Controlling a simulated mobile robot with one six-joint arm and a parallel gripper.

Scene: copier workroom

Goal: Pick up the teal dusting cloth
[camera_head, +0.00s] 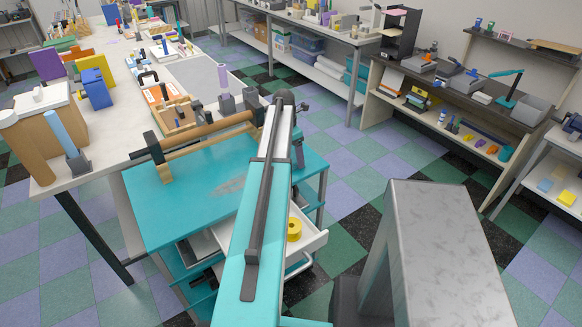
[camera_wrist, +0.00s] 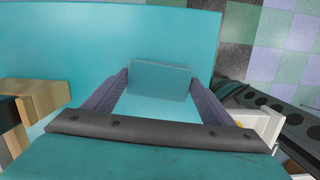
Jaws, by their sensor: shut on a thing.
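The teal dusting cloth (camera_wrist: 159,82) shows in the wrist view as a folded, block-like teal piece between my two purple fingers. My gripper (camera_wrist: 160,88) is shut on it, with a finger at its left and right sides. A teal cart top (camera_wrist: 60,35) lies below and beyond it. I cannot tell whether the cloth still touches that top. In the head view my arm hides the cloth and most of the gripper; a purple finger part shows by the right edge of the cart top (camera_head: 185,213).
A wooden roller-like piece (camera_head: 205,131) lies along the cart's back edge. An open drawer (camera_head: 308,241) holding a yellow roll (camera_head: 294,229) juts from the cart's right side. A cluttered worktable (camera_head: 105,135) stands behind.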

